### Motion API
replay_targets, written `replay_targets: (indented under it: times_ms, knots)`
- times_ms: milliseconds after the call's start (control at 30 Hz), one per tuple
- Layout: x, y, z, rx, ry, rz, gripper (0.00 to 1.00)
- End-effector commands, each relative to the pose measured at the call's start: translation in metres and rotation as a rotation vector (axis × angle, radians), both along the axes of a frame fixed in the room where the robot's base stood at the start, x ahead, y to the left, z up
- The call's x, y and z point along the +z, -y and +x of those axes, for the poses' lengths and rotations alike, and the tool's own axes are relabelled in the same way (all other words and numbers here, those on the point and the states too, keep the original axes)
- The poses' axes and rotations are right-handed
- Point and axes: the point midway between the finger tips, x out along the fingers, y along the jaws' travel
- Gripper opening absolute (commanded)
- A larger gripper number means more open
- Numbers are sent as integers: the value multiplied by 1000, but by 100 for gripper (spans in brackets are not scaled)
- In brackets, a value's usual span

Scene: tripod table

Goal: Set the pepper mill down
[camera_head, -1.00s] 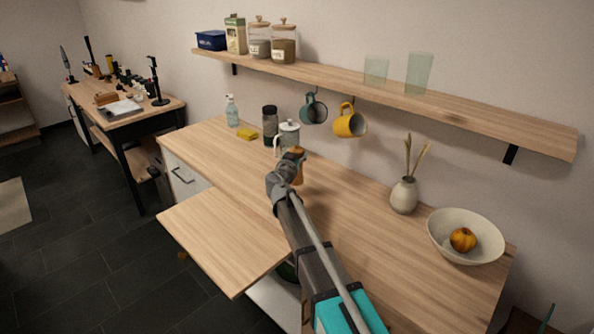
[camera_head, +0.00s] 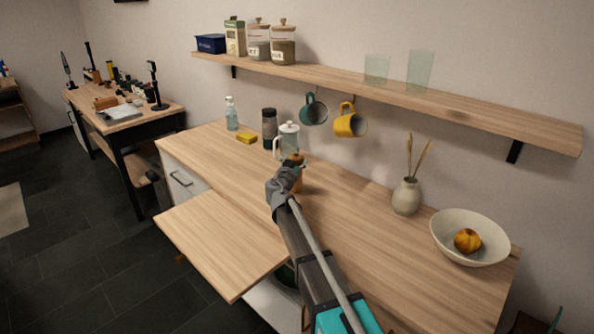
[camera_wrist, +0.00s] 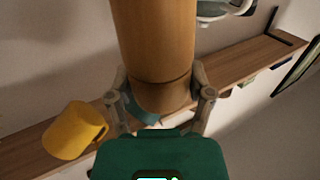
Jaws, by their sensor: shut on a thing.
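The pepper mill (camera_head: 297,184) is a brown wooden cylinder above or on the wooden counter (camera_head: 345,222), in front of the glass press pot. My gripper (camera_head: 288,174) is shut on it from the near side and partly hides it in the head view. In the wrist view my gripper (camera_wrist: 160,98) has a finger on each side of the mill (camera_wrist: 153,45), close to one end. The mill looks about upright in the head view. I cannot tell whether its base touches the counter.
A press pot (camera_head: 288,142), a dark-lidded jar (camera_head: 269,128), a yellow sponge (camera_head: 246,138) and a spray bottle (camera_head: 231,114) stand behind. Mugs hang from the shelf (camera_head: 450,101). A vase (camera_head: 406,197) and a bowl (camera_head: 470,252) stand right; the counter between is clear.

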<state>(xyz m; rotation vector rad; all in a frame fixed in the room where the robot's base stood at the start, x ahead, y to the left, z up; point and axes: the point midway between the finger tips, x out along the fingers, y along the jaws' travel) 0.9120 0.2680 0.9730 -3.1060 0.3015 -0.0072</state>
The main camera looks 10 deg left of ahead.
Motion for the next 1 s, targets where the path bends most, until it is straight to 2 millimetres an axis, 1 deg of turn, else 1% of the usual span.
replay_targets:
  times_ms: [33,133,533,667,700,867,1000]
  knots:
    - [-8,0,0,0,0,0,7]
    - [-12,0,0,0,0,0,7]
    - [-12,-1,0,1,0,0,7]
    - [-15,-1,0,1,0,0,7]
    - [-16,-1,0,1,0,0,69]
    - [-15,-1,0,1,0,0,99]
    - [-15,-1,0,1,0,0,100]
